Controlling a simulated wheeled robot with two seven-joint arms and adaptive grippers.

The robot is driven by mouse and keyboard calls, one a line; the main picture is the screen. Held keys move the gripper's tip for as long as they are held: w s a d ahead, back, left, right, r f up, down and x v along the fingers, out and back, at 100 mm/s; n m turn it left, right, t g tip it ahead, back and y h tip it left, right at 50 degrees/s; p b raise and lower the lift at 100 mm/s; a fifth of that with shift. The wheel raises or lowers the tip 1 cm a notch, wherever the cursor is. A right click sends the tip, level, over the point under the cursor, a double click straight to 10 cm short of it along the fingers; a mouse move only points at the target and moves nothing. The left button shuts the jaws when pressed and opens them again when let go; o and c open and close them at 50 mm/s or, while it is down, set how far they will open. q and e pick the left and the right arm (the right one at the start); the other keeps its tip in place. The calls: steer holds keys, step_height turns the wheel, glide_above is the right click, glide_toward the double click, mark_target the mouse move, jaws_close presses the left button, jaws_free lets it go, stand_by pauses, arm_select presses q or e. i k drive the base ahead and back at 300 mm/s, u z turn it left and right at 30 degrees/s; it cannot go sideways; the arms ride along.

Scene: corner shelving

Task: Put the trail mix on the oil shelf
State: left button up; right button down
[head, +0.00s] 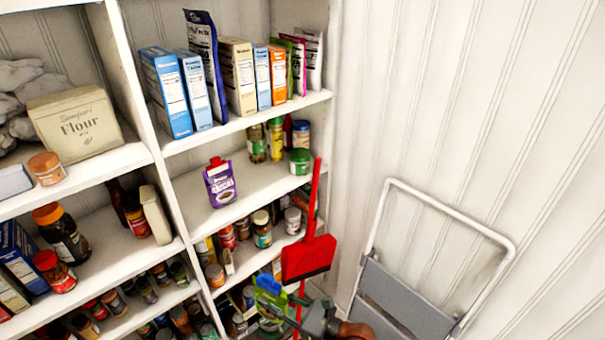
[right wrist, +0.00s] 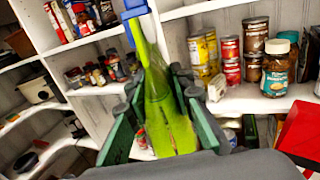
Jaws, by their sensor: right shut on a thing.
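The trail mix looks to be the green and blue bag (head: 270,302) low in the head view, in front of the lower shelves. My right gripper (head: 312,318) is shut on it. In the right wrist view the green bag (right wrist: 165,115) stands between the two fingers of my right gripper (right wrist: 155,95), its blue end pointing away. Slim bottles, perhaps oil (head: 257,143), stand at the back of the middle right shelf (head: 192,200), with a purple carton (head: 220,182) nearer the front. The bag is below that shelf. My left gripper is not in view.
A red dustpan or broom (head: 308,258) with an upright handle stands before the shelves' right end. A folding step stool (head: 395,300) leans at the right. Boxes (head: 167,95) fill the shelf above. The middle right shelf has free room around the carton.

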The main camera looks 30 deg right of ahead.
mark_target(260, 185)
steer(key=z, duration=0.7)
steer(key=i, duration=1)
